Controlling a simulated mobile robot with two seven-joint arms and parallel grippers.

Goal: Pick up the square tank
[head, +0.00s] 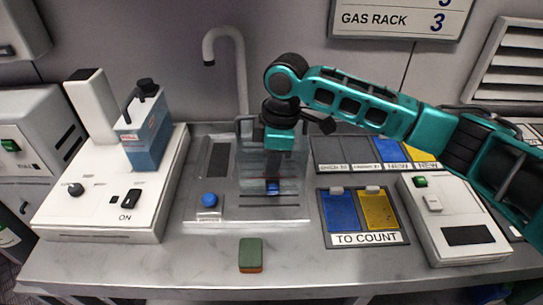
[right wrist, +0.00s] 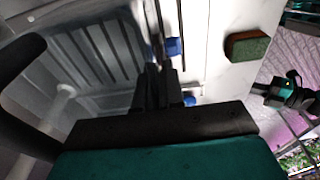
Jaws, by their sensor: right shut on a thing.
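A clear, see-through square tank (head: 247,158) stands in the steel station at the middle of the bench. My right gripper (head: 273,185) points down at its right part, with the fingers shut on what looks like its thin clear wall. In the right wrist view the fingers (right wrist: 160,90) are together, and the grip itself is mostly hidden between them. Grey ribbed surfaces show beside the fingers there; I cannot tell tank from basin.
A white machine (head: 105,205) with a blue-liquid tank (head: 146,145) stands left. A faucet (head: 240,75) rises behind. A green-brown sponge (head: 250,255) lies in front. The TO COUNT tray (head: 365,239) and a white box device (head: 455,222) are right. The front bench strip is mostly clear.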

